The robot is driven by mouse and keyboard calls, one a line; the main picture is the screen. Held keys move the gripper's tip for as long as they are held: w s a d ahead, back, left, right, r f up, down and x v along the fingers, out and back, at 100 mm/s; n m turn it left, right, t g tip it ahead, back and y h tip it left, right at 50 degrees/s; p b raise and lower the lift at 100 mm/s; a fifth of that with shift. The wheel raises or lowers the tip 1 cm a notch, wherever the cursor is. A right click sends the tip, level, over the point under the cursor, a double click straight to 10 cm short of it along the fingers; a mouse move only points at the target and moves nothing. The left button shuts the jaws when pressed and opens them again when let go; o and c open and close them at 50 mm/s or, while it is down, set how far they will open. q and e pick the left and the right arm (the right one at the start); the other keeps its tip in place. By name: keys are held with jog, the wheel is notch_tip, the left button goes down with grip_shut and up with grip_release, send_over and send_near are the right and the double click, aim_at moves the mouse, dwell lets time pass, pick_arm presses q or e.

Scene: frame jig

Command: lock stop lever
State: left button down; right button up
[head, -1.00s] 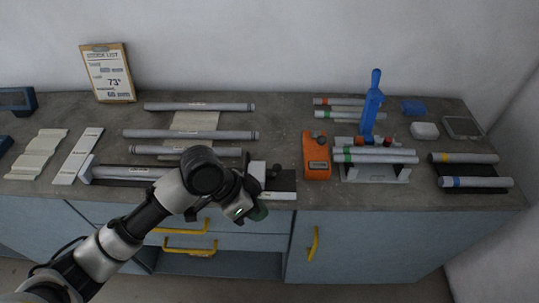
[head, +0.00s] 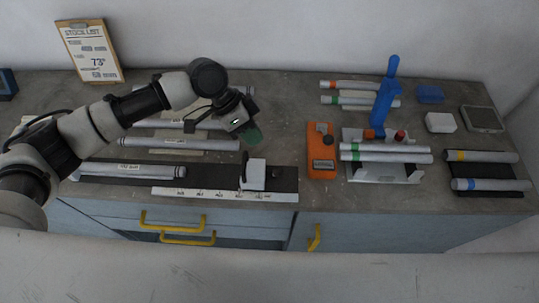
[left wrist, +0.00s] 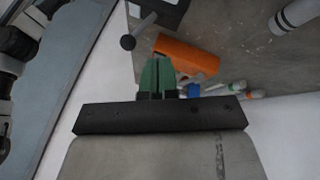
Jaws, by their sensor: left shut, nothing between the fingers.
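The frame jig (head: 215,180) is a long dark rail with a white scale strip along its front edge. A white stop block (head: 254,171) stands near its right end. In the left wrist view, a dark lever with a round black knob (left wrist: 128,42) sticks out beside the rail; its exact lock position cannot be told. A grey tube (head: 130,170) lies on the rail's left part. My left gripper (head: 252,135), with green fingertips, is shut and empty above and behind the stop block, apart from it. Its closed fingertips show in the left wrist view (left wrist: 158,75). My right gripper is not in view.
An orange device (head: 321,150) lies right of the jig. Beyond it, a fixture with a blue upright handle (head: 386,95) holds tubes. More tubes lie behind the jig and on a dark mat (head: 485,170) at right. A stock list clipboard (head: 90,52) leans at the wall.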

aim_at(270, 172)
pick_arm(q)
jog(key=x, duration=0.2)
jog(key=p+x, duration=0.1)
jog(key=shift+w+d+f, duration=0.25)
jog(key=shift+d+f, duration=0.05)
jog(key=shift+f, duration=0.1)
jog(key=s+p, duration=0.1)
jog(key=s+d+f+p, duration=0.1)
jog(key=shift+s+d+f, duration=0.2)
jog(key=shift+s+d, duration=0.05)
jog(key=shift+s, duration=0.1)
jog(key=shift+s+d+f, duration=0.1)
jog(key=shift+s+f, duration=0.05)
jog(key=shift+s, duration=0.15)
jog(key=shift+d+f, duration=0.1)
jog(key=shift+f, duration=0.05)
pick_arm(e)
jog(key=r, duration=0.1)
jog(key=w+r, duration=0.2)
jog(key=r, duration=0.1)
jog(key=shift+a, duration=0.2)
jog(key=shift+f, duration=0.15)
